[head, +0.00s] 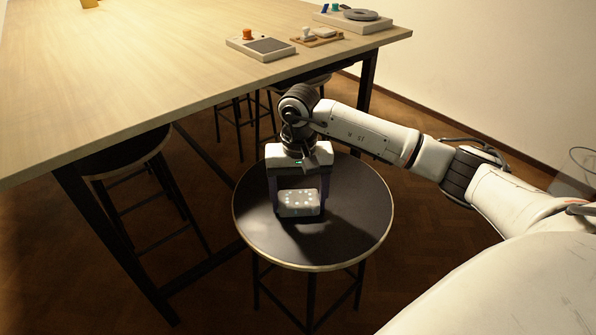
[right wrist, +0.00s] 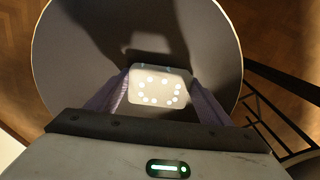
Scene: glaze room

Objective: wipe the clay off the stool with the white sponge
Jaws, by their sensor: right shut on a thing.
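The white sponge (head: 299,203) is a small pale block with a ring of light dots on its face. My right gripper (head: 300,196) points down and is shut on it, one finger on each side. The sponge is at the top of the round dark stool (head: 358,205), left of its middle; I cannot tell if it touches. The right wrist view also shows the sponge (right wrist: 158,88) between the fingers above the dark seat (right wrist: 75,55). I can make out no clay on the bare parts of the seat; the area under the sponge is hidden. My left gripper is not in view.
A long wooden table (head: 150,70) stands behind and to the left, with another stool (head: 125,155) partly under it. On its far right end are a board with an orange knob (head: 247,34) and a tray with a grey ring (head: 360,14). Floor right of the table is open.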

